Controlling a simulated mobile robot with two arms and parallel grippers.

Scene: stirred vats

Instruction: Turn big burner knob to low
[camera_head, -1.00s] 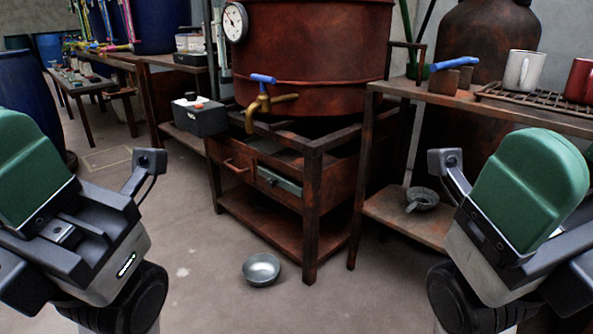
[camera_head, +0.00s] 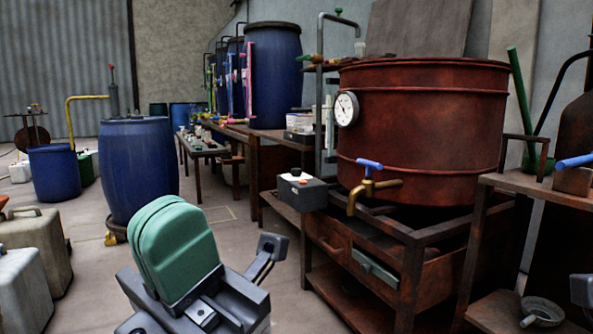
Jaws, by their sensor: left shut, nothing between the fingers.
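A dark grey control box (camera_head: 302,192) sits at the left corner of the rusty stand under the big red-brown vat (camera_head: 420,125). Small red and white parts show on its top. A knob on it is too small to make out, and I cannot tell its setting. My left gripper (camera_head: 175,245), with green fingers, is shut and empty. It is in the lower left foreground, left of and nearer than the box, apart from it. Only a dark piece of my right arm's end shows at the right edge; its fingers are out of view.
A brass tap with a blue handle (camera_head: 369,164) juts from the vat, below a round gauge (camera_head: 346,108). A rusty shelf (camera_head: 505,305) with a small metal bowl (camera_head: 541,311) stands right. Blue drums (camera_head: 138,165) and canisters (camera_head: 35,240) stand left. Open floor lies between.

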